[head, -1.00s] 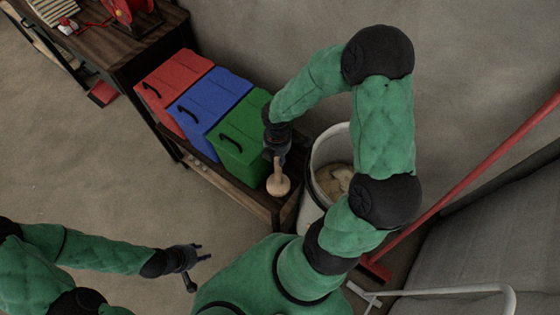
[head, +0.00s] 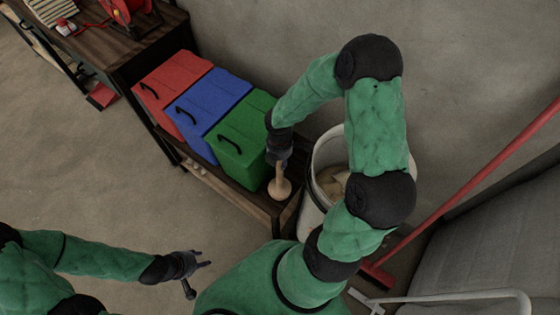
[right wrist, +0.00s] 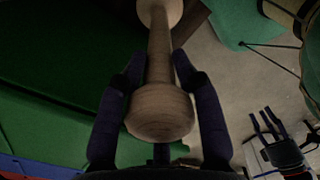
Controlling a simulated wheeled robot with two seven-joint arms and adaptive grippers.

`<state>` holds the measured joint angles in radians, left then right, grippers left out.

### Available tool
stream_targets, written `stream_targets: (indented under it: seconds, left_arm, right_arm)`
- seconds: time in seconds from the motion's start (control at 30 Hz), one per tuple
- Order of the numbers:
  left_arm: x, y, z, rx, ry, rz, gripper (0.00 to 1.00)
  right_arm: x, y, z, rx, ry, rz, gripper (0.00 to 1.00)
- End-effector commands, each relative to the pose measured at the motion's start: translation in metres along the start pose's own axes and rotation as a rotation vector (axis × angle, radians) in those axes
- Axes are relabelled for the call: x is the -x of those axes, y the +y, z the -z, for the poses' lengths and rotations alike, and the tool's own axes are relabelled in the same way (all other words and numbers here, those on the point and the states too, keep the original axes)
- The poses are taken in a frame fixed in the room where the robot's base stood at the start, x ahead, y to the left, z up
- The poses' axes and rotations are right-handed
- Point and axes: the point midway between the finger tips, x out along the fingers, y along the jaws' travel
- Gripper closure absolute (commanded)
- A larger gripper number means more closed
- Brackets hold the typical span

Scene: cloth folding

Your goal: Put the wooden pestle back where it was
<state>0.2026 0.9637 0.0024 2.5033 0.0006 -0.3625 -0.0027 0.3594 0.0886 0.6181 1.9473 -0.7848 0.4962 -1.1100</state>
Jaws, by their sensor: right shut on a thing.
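The wooden pestle (head: 280,187) is pale and has a rounded end. In the head view it hangs with its round end down, over or at the front right end of the dark wooden shelf (head: 262,200); I cannot tell whether it touches. My right gripper (head: 278,160) is shut on the pestle. The right wrist view shows the pestle (right wrist: 160,110) between its two dark fingers (right wrist: 158,88). My left gripper (head: 200,266) is open and empty, low at the left over the floor.
Red (head: 172,85), blue (head: 212,100) and green (head: 243,138) lidded bins stand in a row beside the pestle. A white bucket (head: 318,190) with brownish contents is close on the right. A red pole (head: 470,190) leans further right. Open floor (head: 90,180) lies left.

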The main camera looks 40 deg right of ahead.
Motion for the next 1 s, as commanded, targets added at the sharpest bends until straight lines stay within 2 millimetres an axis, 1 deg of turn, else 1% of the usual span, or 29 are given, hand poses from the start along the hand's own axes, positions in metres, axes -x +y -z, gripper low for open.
stream_targets:
  seconds: [0.13, 0.17, 0.2, 0.23, 0.53, 0.67, 0.77, 0.87, 1.0]
  left_arm:
    - [-0.003, -0.001, 0.000, 0.000, 0.000, 0.000, 0.60]
    - [-0.002, -0.001, 0.000, 0.000, 0.000, 0.000, 0.60]
    - [-0.002, -0.001, 0.000, 0.000, 0.000, 0.000, 0.60]
    - [-0.002, -0.001, 0.000, 0.000, 0.000, 0.000, 0.60]
    - [-0.002, -0.001, 0.000, 0.000, 0.000, 0.000, 0.60]
    - [0.002, 0.001, 0.000, 0.000, 0.000, 0.000, 0.60]
    - [0.009, 0.003, 0.000, 0.000, 0.000, 0.000, 0.60]
    - [0.019, 0.007, -0.001, 0.000, 0.000, 0.000, 0.60]
    - [0.034, 0.012, -0.001, 0.000, 0.000, 0.000, 0.60]
  right_arm:
    - [-0.003, 0.001, 0.000, -0.001, -0.001, -0.002, 0.99]
    - [-0.003, 0.000, 0.000, 0.000, 0.000, 0.001, 0.58]
    - [-0.003, 0.000, 0.000, 0.000, 0.000, 0.001, 0.47]
    - [-0.003, 0.000, 0.000, 0.000, 0.000, 0.001, 0.40]
    - [-0.003, 0.000, 0.000, 0.000, 0.000, 0.001, 0.40]
    - [0.003, 0.000, 0.000, 0.000, 0.000, 0.000, 0.40]
    - [0.017, 0.001, 0.000, -0.002, -0.001, -0.002, 0.40]
    - [0.036, 0.000, 0.000, -0.001, -0.001, -0.002, 0.40]
    - [0.066, 0.001, 0.000, -0.001, -0.001, -0.003, 0.40]
